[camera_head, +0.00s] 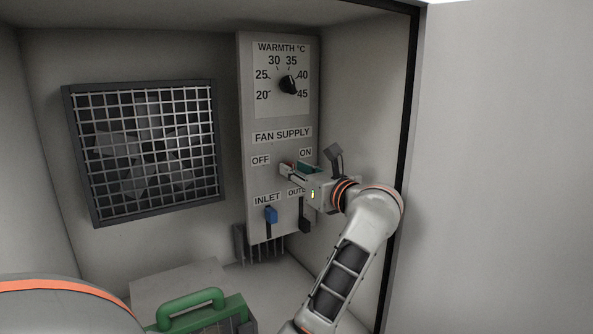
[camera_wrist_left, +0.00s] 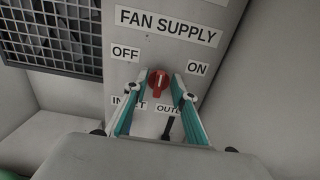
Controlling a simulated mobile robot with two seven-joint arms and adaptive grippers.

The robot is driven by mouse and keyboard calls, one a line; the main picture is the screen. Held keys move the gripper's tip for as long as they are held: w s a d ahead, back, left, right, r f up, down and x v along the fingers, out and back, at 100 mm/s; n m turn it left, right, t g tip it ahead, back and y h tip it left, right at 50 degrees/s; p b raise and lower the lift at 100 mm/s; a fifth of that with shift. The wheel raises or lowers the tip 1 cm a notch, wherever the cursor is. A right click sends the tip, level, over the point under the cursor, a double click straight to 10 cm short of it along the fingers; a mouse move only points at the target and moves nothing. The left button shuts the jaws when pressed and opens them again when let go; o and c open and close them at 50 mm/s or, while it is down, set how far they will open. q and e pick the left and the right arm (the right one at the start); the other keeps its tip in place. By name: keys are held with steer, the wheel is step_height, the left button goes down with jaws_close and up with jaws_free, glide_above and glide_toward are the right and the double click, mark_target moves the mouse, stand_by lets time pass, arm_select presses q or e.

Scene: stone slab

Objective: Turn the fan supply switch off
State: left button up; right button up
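The FAN SUPPLY switch is a red knob (camera_wrist_left: 158,84) on the grey panel. It lies below its label, between the OFF label (camera_wrist_left: 125,53) and the ON label (camera_wrist_left: 197,69). Its pale pointer mark looks about upright in the left wrist view. My left gripper (camera_wrist_left: 163,78) has a finger on each side of the knob; I cannot tell whether both fingers touch it. In the head view, my left gripper (camera_head: 287,170) reaches the panel from the right and mostly hides the knob. My right gripper is not in view.
The panel (camera_head: 279,215) also carries a black WARMTH dial (camera_head: 288,85) above, and a blue INLET lever (camera_head: 271,215) and dark OUTLET lever (camera_head: 305,222) below. A fan grille (camera_head: 146,150) is at left. A green-handled case (camera_head: 190,306) stands below. The enclosure wall is close at right.

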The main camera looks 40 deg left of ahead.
arm_select(q)
jaws_close()
steer(key=n+b, duration=0.4)
steer(key=n, duration=0.1)
steer(key=n+b, duration=0.2)
steer(key=b, duration=0.1)
steer(key=shift+s+a+f+n, duration=0.1)
steer(key=shift+s+f+n, duration=0.2)
steer(key=shift+n, duration=0.1)
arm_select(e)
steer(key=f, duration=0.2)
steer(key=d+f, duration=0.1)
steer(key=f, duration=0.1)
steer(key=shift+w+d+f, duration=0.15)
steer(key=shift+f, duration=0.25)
arm_select(q)
steer(key=shift+r, duration=0.15)
jaws_free()
